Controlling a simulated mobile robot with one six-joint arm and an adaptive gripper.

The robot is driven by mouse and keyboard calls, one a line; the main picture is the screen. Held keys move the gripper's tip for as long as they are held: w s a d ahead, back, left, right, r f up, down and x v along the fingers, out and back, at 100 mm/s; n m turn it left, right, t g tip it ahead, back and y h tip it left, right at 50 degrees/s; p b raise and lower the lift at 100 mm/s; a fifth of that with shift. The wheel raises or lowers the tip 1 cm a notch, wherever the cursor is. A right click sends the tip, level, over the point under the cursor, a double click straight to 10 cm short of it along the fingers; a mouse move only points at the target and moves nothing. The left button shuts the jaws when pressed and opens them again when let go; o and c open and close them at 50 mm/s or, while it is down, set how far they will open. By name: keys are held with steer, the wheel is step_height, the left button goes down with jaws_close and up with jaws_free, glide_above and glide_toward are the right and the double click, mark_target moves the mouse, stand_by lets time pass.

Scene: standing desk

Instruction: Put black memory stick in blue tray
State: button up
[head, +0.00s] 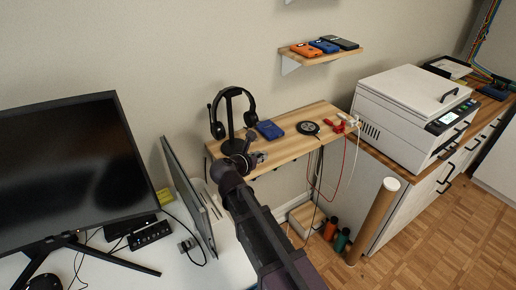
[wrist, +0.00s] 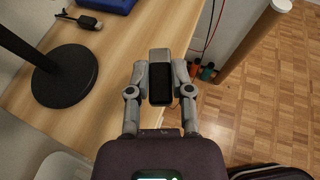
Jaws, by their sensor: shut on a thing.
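My gripper (wrist: 160,82) is shut on the black memory stick (wrist: 160,90), which has a silver-grey end (wrist: 159,55) pointing away from me. The stick is held between the two fingers above the front edge of the wooden shelf. In the head view my gripper (head: 250,160) is by the shelf's left end, near the headphone stand; the stick is hard to make out there. The blue tray (head: 270,129) lies on the shelf, behind and right of my gripper. Only its lower edge shows at the top of the wrist view (wrist: 106,4); its inside is hidden there.
The black headphone stand (head: 232,125) rises left of the tray; its round base (wrist: 62,85) is left of my gripper. A small black plug-like item (wrist: 85,20) lies near the tray. A round black puck (head: 308,128) and red items (head: 338,127) lie farther right. Monitors stand left.

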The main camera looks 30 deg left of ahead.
steer(key=w+a, duration=0.1)
steer(key=w, duration=0.1)
steer(key=w+a, duration=0.2)
steer(key=w, duration=0.1)
steer(key=w+a+f, duration=0.1)
steer(key=w, duration=0.1)
steer(key=shift+w+a+b, duration=0.2)
steer(key=shift+a+b, duration=0.05)
steer(key=shift+b, duration=0.1)
steer(key=shift+w+a, duration=0.25)
steer(key=shift+w, duration=0.1)
steer(key=shift+w+a+f+b, duration=0.1)
steer(key=shift+w+f+b, duration=0.15)
steer(key=shift+f+b, duration=1.5)
steer(key=shift+b, duration=0.1)
steer(key=shift+f, duration=0.2)
steer(key=o, duration=0.7)
steer(key=shift+o, duration=0.2)
steer(key=shift+r, duration=0.2)
